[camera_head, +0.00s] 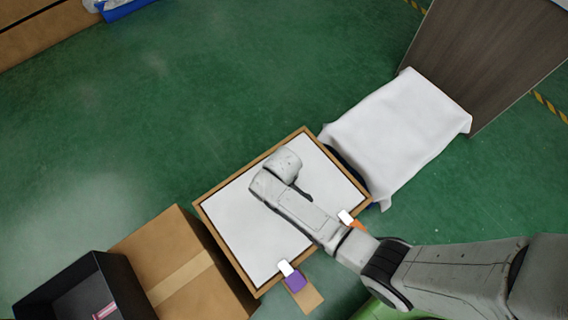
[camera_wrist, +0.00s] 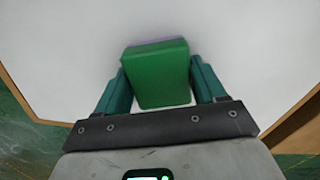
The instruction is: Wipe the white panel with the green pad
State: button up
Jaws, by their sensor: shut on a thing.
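The white panel (camera_head: 235,220) has a wooden frame and lies in the middle of the head view, under my arm. It also fills most of the wrist view (camera_wrist: 60,50). The green pad (camera_wrist: 160,75) is a block held between the two teal fingers of my gripper (camera_wrist: 158,78), which is shut on it. A thin purple strip shows at the pad's far edge. The pad is over the panel; I cannot tell whether it touches it. In the head view my arm hides the pad and fingers.
A purple and white block (camera_head: 292,277) and an orange and white one (camera_head: 350,220) sit at the panel's near edge. A cardboard box (camera_head: 175,255) and a black bin (camera_head: 65,285) stand left. A white-draped table (camera_head: 400,125) stands right. Green floor is clear beyond.

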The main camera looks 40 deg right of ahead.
jog(key=r+p, duration=0.4)
jog(key=r, duration=0.1)
jog(key=shift+w, duration=0.2)
notch_tip(320, 180, up, 3)
jog(key=p, duration=0.3)
jog(key=shift+r, duration=0.15)
